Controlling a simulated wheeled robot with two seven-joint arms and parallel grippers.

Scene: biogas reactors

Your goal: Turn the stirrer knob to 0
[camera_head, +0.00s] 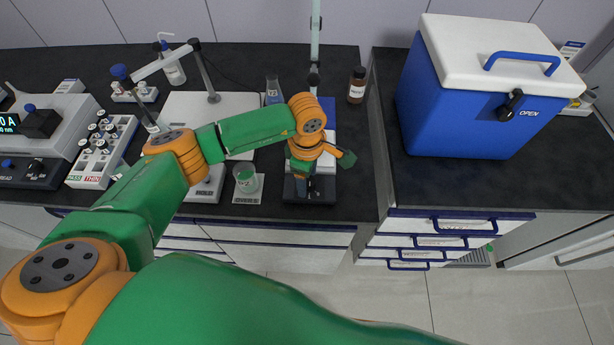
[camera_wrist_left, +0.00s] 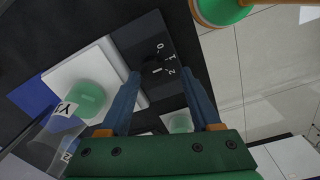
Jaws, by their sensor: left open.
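The stirrer (camera_head: 313,195) is a black-fronted unit on the dark bench below my left gripper, with a blue upright part behind. My left gripper (camera_head: 304,183) is over its front and hides much of it. In the left wrist view, the black control panel (camera_wrist_left: 143,42) carries white marks 0, 1 and 2 beside a dark stirrer knob (camera_wrist_left: 154,67). The knob lies between the open blue fingers of the left gripper (camera_wrist_left: 160,80), as seen from above. Contact and the exact pointer setting cannot be told. My right gripper is not in view.
A beaker of green liquid (camera_head: 246,180) stands left of the stirrer. A brown bottle (camera_head: 357,85) stands behind right. A vial rack (camera_head: 102,150) is at left. A blue cooler (camera_head: 470,110) stands on the right bench, past a gap. The bench's front edge is close.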

